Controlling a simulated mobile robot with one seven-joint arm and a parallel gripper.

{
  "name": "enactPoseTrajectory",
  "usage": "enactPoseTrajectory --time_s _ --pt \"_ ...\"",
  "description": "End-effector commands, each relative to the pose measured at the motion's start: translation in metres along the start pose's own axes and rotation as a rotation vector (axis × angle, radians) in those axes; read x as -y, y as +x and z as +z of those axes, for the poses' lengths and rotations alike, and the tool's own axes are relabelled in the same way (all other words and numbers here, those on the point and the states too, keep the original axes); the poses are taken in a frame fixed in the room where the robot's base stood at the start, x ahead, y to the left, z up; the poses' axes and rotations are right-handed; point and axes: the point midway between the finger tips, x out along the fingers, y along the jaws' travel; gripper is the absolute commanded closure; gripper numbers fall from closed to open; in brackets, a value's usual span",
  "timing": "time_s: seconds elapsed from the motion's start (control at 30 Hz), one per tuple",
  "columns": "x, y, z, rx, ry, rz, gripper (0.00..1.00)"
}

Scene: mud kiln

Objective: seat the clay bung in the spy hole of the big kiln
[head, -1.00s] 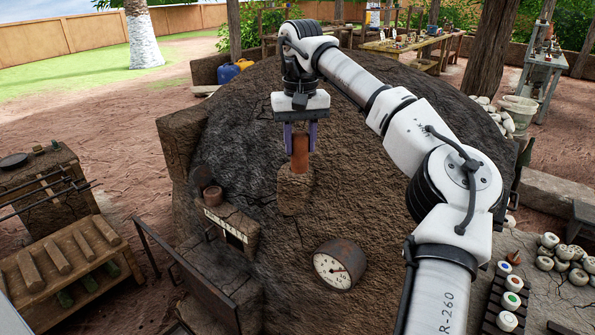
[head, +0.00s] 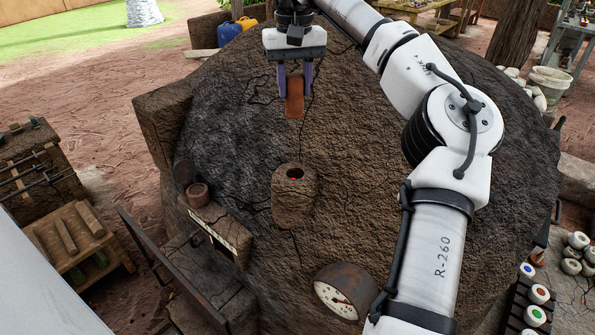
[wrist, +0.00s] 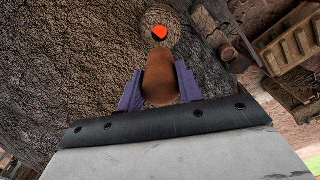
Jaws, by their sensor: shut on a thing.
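The clay bung (head: 294,100) is an orange-brown tapered plug, upright in the head view. My gripper (head: 295,85), with purple fingers, is shut on its upper part. The spy hole (head: 295,174) opens in the top of a stubby clay boss (head: 293,203) on the big kiln (head: 400,215). In the head view the bung is above the hole, with a clear gap. In the wrist view the bung (wrist: 162,78) points towards the hole (wrist: 160,33), which glows orange-red and is uncovered. The exact distance between them cannot be told.
A round dial gauge (head: 345,292) sticks out below right of the boss. A wooden rack (head: 80,240) is farther left. The space around the boss is clear.

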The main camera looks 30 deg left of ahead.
Motion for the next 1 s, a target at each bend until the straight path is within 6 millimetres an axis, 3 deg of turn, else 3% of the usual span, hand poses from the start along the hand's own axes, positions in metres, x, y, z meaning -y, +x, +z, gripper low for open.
enactPoseTrajectory --time_s 0.17,0.7,1.0 --pt "0.000 0.010 0.000 0.000 -0.002 0.001 0.97" --pt "0.000 0.139 0.001 0.001 -0.001 -0.002 0.97" --pt "0.000 0.166 0.000 0.001 0.000 -0.001 0.97"
